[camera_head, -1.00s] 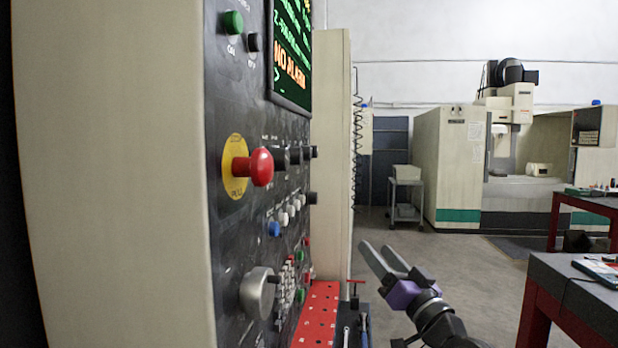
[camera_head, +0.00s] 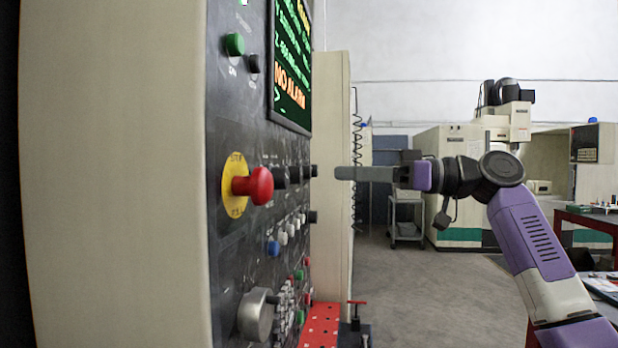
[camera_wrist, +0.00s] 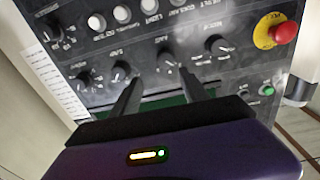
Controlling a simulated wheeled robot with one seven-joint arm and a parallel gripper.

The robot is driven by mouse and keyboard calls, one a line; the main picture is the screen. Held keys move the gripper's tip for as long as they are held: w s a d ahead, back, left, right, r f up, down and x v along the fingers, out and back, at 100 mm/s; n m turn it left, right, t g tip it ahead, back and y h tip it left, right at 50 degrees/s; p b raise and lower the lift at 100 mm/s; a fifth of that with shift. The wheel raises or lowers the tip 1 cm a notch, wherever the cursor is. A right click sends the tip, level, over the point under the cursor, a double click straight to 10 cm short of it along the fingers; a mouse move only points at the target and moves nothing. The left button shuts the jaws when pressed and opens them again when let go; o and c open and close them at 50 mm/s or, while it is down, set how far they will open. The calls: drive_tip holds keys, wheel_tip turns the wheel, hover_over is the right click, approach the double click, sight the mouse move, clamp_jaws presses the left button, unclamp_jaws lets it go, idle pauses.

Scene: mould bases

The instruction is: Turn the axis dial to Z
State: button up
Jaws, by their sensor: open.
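A row of black rotary dials sits on the dark control panel (camera_head: 235,130). In the wrist view one dial (camera_wrist: 167,57) lies just beyond and between my fingertips, with a white pointer mark; another dial (camera_wrist: 219,45) is to its right and a third (camera_wrist: 122,70) to its left. My gripper (camera_wrist: 161,84) is open and empty, pointing at the panel. In the head view it (camera_head: 338,173) is level with the dial row, with a small gap to the outermost dial (camera_head: 314,171).
A red emergency stop button (camera_head: 255,185) on a yellow plate juts from the panel near the dials. White buttons (camera_head: 290,230) and a large silver knob (camera_head: 257,315) are lower down. A red perforated tray (camera_head: 320,325) lies below.

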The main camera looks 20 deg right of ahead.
sight(301, 176)
drive_tip(key=shift+n+g, duration=0.4)
drive_tip(key=shift+n, duration=0.1)
drive_tip(key=x, duration=0.2)
drive_tip(key=p+x, duration=0.1)
drive_tip(key=x, duration=0.2)
drive_tip(key=s+x, duration=0.1)
drive_tip(key=x, duration=0.1)
drive_tip(key=shift+w+a+f+p, duration=0.25)
drive_tip(key=shift+a+f+p, duration=0.1)
drive_tip(key=shift+a, duration=0.25)
drive_tip(key=shift+c, duration=0.4)
clamp_jaws()
